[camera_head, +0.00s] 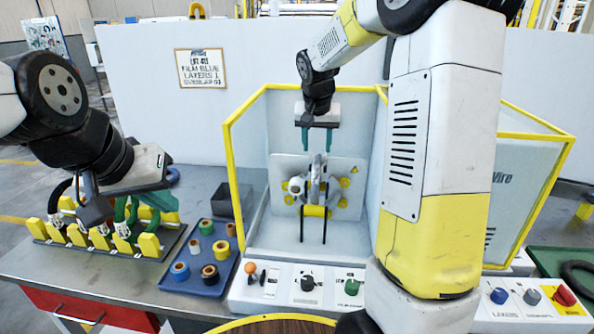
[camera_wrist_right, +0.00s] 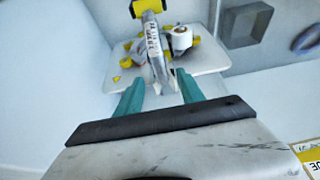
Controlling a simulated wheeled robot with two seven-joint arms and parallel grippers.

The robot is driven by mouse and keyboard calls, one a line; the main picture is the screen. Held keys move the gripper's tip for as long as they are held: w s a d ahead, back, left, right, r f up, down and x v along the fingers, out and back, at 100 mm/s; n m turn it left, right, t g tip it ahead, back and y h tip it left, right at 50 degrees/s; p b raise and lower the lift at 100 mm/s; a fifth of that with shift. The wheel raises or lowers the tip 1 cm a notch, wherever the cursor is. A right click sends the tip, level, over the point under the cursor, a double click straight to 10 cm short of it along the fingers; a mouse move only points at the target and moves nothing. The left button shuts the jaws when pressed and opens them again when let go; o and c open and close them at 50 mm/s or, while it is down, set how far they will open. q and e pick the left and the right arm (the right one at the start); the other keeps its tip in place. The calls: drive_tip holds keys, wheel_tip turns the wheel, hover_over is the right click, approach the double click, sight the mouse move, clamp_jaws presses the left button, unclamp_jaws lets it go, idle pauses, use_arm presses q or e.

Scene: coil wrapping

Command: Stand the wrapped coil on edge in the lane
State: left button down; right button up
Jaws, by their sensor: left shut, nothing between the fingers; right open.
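A wrapped coil (camera_head: 317,180), pale with printed marks, seems to stand edge-on at the wrapping machine's centre, partly hidden by its parts. In the right wrist view it is the narrow pale shape with lettering (camera_wrist_right: 154,50). My right gripper (camera_head: 317,148) is open above it, teal fingers pointing down, with nothing between them; its fingers also show in the right wrist view (camera_wrist_right: 158,88). My left gripper (camera_head: 130,218) is shut and empty, low over the lane rack (camera_head: 160,252) with its yellow blocks. The gripper hides part of the rack, so I cannot tell which lanes are free.
Yellow-edged clear guards (camera_head: 232,170) flank the machine. A blue tray (camera_head: 205,285) with several film rolls sits between rack and machine. Control panels (camera_head: 300,290) with knobs line the front. A sign (camera_head: 200,68) reads film blue, layers 1. My right arm hides the right side.

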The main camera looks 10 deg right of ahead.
sight(317, 157)
drive_tip(key=x, duration=0.7)
drive_tip(key=shift+w+d+f, duration=0.1)
drive_tip(key=shift+w+f, duration=0.05)
drive_tip(key=shift+w, duration=0.15)
clamp_jaws()
idle(1.1)
